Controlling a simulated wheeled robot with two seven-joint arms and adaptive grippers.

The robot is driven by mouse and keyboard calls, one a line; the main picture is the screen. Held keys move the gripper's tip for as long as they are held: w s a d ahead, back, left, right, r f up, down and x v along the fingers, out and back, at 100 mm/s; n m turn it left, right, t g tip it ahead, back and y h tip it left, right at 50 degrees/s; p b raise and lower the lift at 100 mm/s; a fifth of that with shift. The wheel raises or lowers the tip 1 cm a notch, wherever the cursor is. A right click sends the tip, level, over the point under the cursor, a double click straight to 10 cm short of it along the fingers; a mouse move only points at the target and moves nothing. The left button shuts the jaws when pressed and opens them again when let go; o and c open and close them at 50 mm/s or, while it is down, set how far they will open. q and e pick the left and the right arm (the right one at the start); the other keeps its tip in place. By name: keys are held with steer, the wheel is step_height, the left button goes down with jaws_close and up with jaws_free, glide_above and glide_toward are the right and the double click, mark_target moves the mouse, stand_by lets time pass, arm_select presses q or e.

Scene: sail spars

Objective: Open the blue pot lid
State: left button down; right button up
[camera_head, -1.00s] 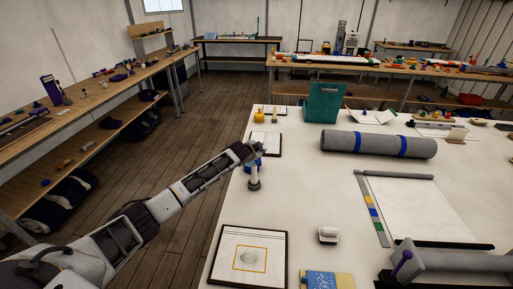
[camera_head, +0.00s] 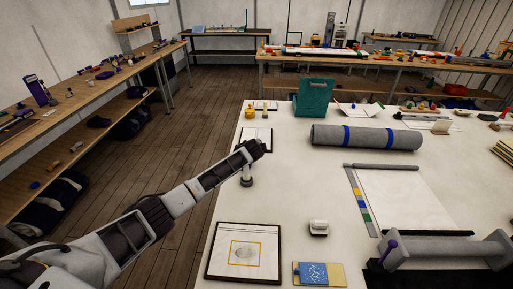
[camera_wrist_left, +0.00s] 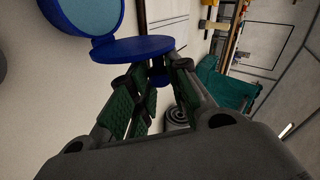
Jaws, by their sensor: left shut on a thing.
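The blue pot (camera_wrist_left: 82,18) shows at the top left of the left wrist view, with a dark blue rim and a lighter blue inside. Its blue lid (camera_wrist_left: 132,49) is seen nearly edge-on beside it, tilted away from the opening and meeting it at a small joint. My left gripper (camera_wrist_left: 160,82) has its green-padded fingers around the small blue knob under the lid and is shut on it. In the head view my left gripper (camera_head: 256,148) is over the table's left edge and hides the pot. My right gripper is not in view.
A small grey upright piece (camera_head: 247,179) stands just below my gripper. A framed sheet (camera_head: 244,252) lies nearer. A grey roll with blue bands (camera_head: 366,137) and a teal bin (camera_head: 314,98) stand behind.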

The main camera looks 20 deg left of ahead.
arm_select(q)
steer(key=shift+d, duration=0.1)
steer(key=c, duration=1.3)
jaws_free()
steer(key=shift+s+r, duration=0.1)
steer(key=v, duration=1.1)
steer(key=shift+s+r, duration=0.2)
steer(key=shift+s, duration=0.05)
steer(key=shift+d+f, duration=0.1)
